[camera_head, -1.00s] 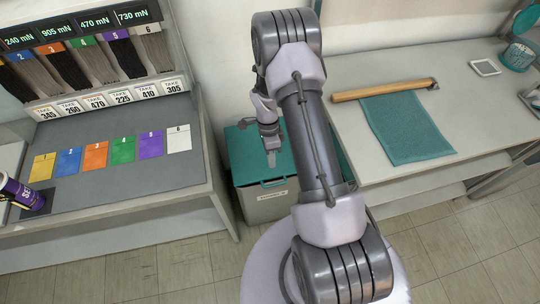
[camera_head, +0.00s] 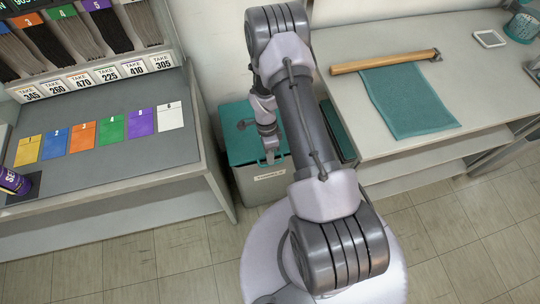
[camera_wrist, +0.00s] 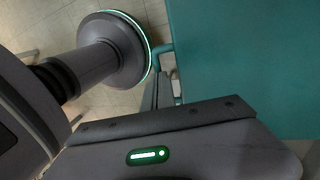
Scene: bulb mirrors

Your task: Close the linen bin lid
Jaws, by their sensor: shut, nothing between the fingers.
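The linen bin (camera_head: 262,189) is a grey box with a label on its front, standing on the floor between two counters. Its teal lid (camera_head: 240,147) lies across the top and looks flat; my arm covers part of it, and I cannot tell whether its edge is fully seated. My gripper (camera_head: 270,158) is shut and empty, pointing down at the lid's front edge. I cannot tell whether it touches. In the wrist view the lid (camera_wrist: 245,65) fills the right side, with a teal handle (camera_wrist: 163,56) at its edge.
The left counter (camera_head: 110,170) holds coloured cards and a purple can (camera_head: 14,182). Another teal-topped piece (camera_head: 337,130) shows right of my arm. Tiled floor is open in front.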

